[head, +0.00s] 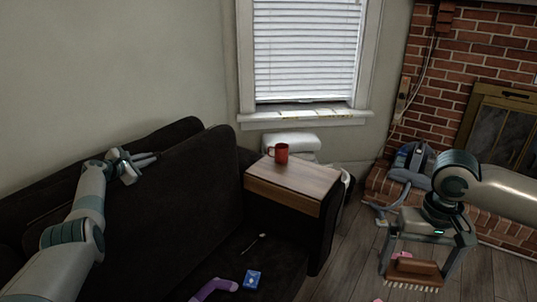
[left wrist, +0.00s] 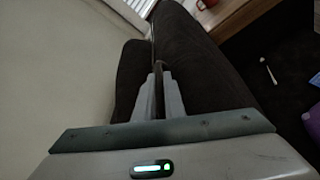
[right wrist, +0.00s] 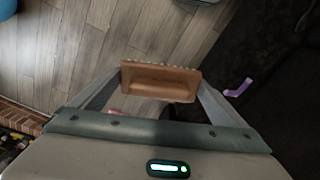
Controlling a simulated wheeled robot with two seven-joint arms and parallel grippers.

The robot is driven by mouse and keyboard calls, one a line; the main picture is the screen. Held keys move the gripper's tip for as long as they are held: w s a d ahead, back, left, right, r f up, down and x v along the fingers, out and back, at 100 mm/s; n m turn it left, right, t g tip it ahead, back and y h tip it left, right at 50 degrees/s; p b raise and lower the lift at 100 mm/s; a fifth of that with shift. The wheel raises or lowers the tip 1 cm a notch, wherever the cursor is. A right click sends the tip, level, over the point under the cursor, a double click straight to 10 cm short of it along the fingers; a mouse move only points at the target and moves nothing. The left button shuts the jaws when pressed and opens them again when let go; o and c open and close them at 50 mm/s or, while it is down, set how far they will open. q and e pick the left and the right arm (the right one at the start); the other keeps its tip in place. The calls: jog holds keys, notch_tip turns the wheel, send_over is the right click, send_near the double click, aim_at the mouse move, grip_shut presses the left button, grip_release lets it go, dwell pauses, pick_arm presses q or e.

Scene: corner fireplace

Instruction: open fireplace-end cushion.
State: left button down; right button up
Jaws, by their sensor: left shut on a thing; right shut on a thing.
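The dark fireplace-end back cushion (head: 195,190) leans against the sofa back beside the wooden-topped arm. My left gripper (head: 145,162) is at the cushion's upper left edge. In the left wrist view its fingers (left wrist: 159,82) are closed on a dark strip of the cushion (left wrist: 205,75). My right gripper (head: 412,268) is well off to the right, above the floor. It is shut on a brown brush (head: 415,268) with pale bristles, which also shows in the right wrist view (right wrist: 160,82). What lies behind the cushion is hidden.
A red mug (head: 281,153) stands on the wooden armrest top (head: 290,180). A spoon (head: 253,243), a blue packet (head: 252,281) and a purple sock (head: 215,288) lie on the seat. A grey-blue vacuum (head: 412,165) stands by the brick fireplace (head: 450,60). Bare floor (head: 350,250) lies between.

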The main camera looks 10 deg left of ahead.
pick_arm(q)
jog(key=shift+w+a+f, duration=0.1)
jog(key=shift+w+a, duration=0.05)
jog(key=shift+a, duration=0.3)
pick_arm(e)
jog(key=shift+w+a+f, duration=0.2)
pick_arm(q)
jog(key=c, duration=2.1)
grip_release()
pick_arm(e)
jog(key=shift+r, duration=0.2)
pick_arm(q)
jog(key=shift+p+v, duration=1.05)
jog(key=shift+v, duration=0.15)
pick_arm(e)
jog(key=shift+r, duration=0.9)
pick_arm(q)
jog(key=p+v, duration=0.1)
jog(key=v, duration=0.6)
jog(key=shift+s, duration=0.35)
pick_arm(e)
jog(key=shift+r, duration=0.55)
pick_arm(q)
jog(key=shift+v, duration=1)
